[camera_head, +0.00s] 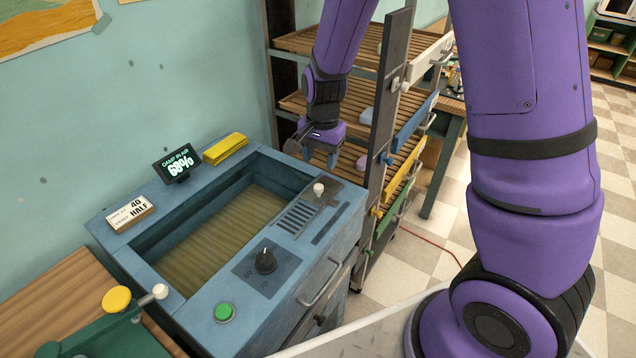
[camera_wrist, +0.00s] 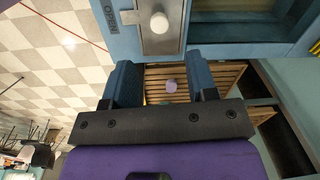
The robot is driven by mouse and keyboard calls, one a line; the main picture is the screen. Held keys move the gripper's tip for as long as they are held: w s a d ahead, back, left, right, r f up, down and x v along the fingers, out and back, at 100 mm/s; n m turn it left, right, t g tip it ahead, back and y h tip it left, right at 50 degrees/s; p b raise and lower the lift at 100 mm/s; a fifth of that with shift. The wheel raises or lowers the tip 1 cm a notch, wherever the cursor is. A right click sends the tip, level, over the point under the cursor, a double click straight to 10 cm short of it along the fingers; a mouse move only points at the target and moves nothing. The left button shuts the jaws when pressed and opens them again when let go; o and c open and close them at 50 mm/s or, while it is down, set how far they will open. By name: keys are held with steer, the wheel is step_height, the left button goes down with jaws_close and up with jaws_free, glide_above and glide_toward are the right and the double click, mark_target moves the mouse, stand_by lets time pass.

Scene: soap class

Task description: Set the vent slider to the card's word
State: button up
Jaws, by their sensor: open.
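The vent slider's pale round knob (camera_head: 319,188) stands on a grey plate on the blue cabinet's right side, at the far end of the plate beside the slats. In the wrist view the knob (camera_wrist: 159,22) is at the top, next to a small label that seems to read OPEN. The card (camera_head: 130,212) leans on the cabinet's left rim; it shows 40 and, on the vent line, HALF. My gripper (camera_head: 321,154) is open and empty, above and beyond the knob. In the wrist view its two blue fingers (camera_wrist: 163,82) are apart, with the knob ahead of them.
The cabinet (camera_head: 345,222) also carries a black dial (camera_head: 265,261), a green button (camera_head: 225,312), a display (camera_head: 177,162) reading 68% and a yellow block (camera_head: 225,148). A slatted rack (camera_head: 300,103) with a dark upright stands close behind my gripper.

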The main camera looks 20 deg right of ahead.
mark_target(319, 186)
step_height(319, 186, down, 9)
steer(key=shift+w+a, duration=0.1)
steer(key=shift+w, duration=0.05)
steer(key=shift+c, duration=0.5)
